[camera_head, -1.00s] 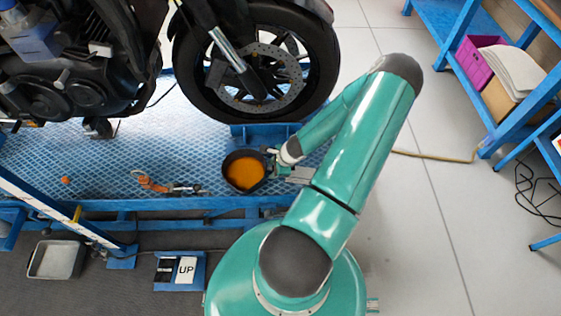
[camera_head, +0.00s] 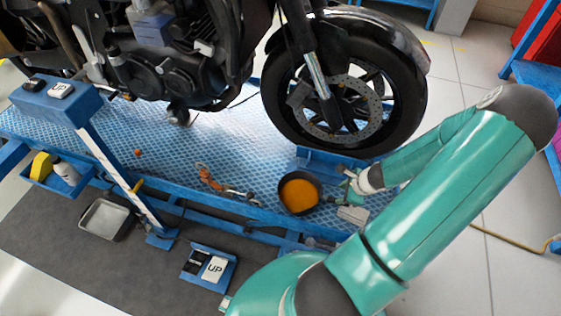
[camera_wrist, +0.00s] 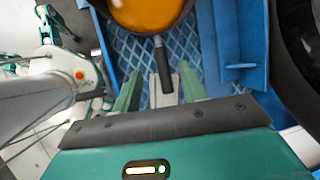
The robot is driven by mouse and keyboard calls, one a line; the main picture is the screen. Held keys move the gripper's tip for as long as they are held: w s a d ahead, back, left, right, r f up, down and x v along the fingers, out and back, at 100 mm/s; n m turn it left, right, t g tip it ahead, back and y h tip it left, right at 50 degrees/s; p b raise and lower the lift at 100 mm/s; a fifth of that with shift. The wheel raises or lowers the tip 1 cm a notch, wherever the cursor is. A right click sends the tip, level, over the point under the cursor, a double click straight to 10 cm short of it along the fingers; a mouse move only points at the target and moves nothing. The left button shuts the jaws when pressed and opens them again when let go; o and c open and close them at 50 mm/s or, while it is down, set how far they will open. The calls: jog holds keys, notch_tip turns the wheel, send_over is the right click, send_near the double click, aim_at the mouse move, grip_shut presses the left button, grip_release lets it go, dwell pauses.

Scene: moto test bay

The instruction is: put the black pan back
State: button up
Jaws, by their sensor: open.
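The black pan (camera_head: 318,203) sits on the blue lift platform beside the motorcycle's front wheel, with orange content inside. In the wrist view its round body is at the top, cut off by the frame, and its dark handle (camera_wrist: 164,66) points toward my gripper. My gripper (camera_wrist: 160,82) is open, with one green finger on each side of the handle's end; whether either touches it cannot be told. In the head view my gripper (camera_head: 347,190) is just right of the pan. A pale grey plate (camera_head: 354,213) lies below the gripper.
The motorcycle wheel (camera_head: 345,95) stands close behind the pan. Tools with orange parts (camera_head: 222,184) lie left of it on the platform (camera_head: 110,135). A grey tray (camera_head: 105,219) is on the floor mat, near the UP pedal (camera_head: 213,268). A blue post (camera_head: 115,170) stands at left.

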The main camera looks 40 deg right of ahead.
jog(key=w+a+r+n, duration=0.4)
jog(key=a+r+n, duration=0.1)
jog(key=r, duration=0.3)
jog(key=w+a+r+n+g, duration=0.1)
jog(key=w+a+r+n, duration=0.35)
jog(key=r, duration=0.35)
jog(key=w+a+r+n, duration=0.3)
jog(key=a+r+n, duration=0.25)
jog(key=r, duration=0.25)
jog(key=s+a+r+n+t, duration=0.1)
jog(key=s+a+r+n, duration=0.3)
jog(key=a+r, duration=0.5)
jog(key=s+a+r+n+h, duration=0.1)
jog(key=s+a+r+n, duration=0.4)
jog(key=a+r+n, duration=0.4)
jog(key=shift+s+r+t, duration=0.15)
jog(key=shift+s+t, duration=0.05)
jog(key=shift+t, duration=0.2)
jog(key=shift+a, duration=0.1)
